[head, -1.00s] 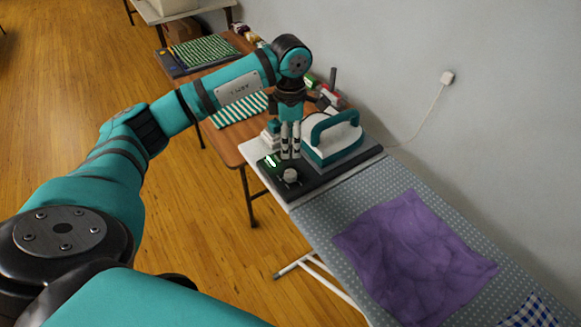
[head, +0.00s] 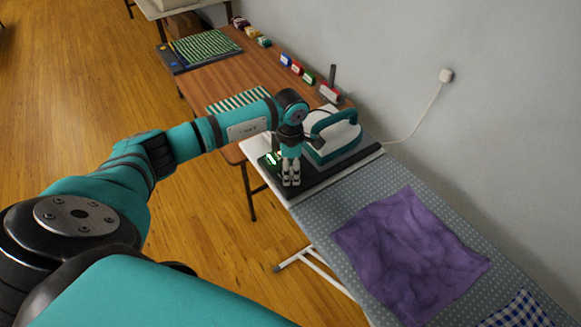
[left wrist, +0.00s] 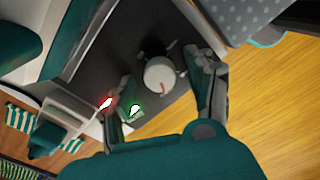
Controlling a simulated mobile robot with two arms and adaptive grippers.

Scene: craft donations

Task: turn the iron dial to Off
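The iron dial (left wrist: 158,75) is a round white knob with a red mark on the dark panel of the iron's station. Small marks sit around it, too small to read. My left gripper (left wrist: 160,90) is open in the left wrist view, with one finger on each side of the dial and no clear contact. In the head view my left gripper (head: 291,182) points down over the panel and hides the dial. The white and teal iron (head: 333,135) rests on its stand behind the gripper. My right gripper is not in view.
A red light (left wrist: 106,102) and a green light (left wrist: 135,110) glow beside the dial. A purple cloth (head: 410,255) lies on the dotted ironing board (head: 345,205). A wooden table (head: 215,85) with a striped cloth and small colored items stands behind. A cord runs to the wall socket (head: 446,75).

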